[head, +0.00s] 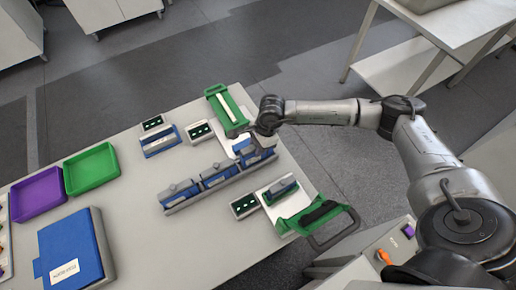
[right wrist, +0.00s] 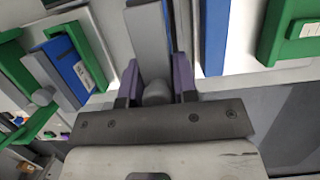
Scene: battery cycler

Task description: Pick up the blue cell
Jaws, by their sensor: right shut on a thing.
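Blue cells with grey tops stand in a row in a long grey holder (head: 205,198) in the middle of the table; one blue cell (head: 180,190) is at its near-left end. My right gripper (head: 264,140) is at the far-right end of this row, over the last blue cell (head: 262,157). In the right wrist view the purple-padded fingers (right wrist: 156,85) are shut on a grey top with a round knob (right wrist: 155,93), like that of the neighbouring cell (right wrist: 60,72). Whether the held cell is clear of the holder cannot be told. My left gripper is out of view.
A green-lidded fixture (head: 226,108) stands open behind the row, another (head: 308,212) in front. Small dark panels with green lights (head: 244,205) sit beside them. A purple tray (head: 38,195), a green tray (head: 92,168) and a blue box (head: 72,252) occupy the left side.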

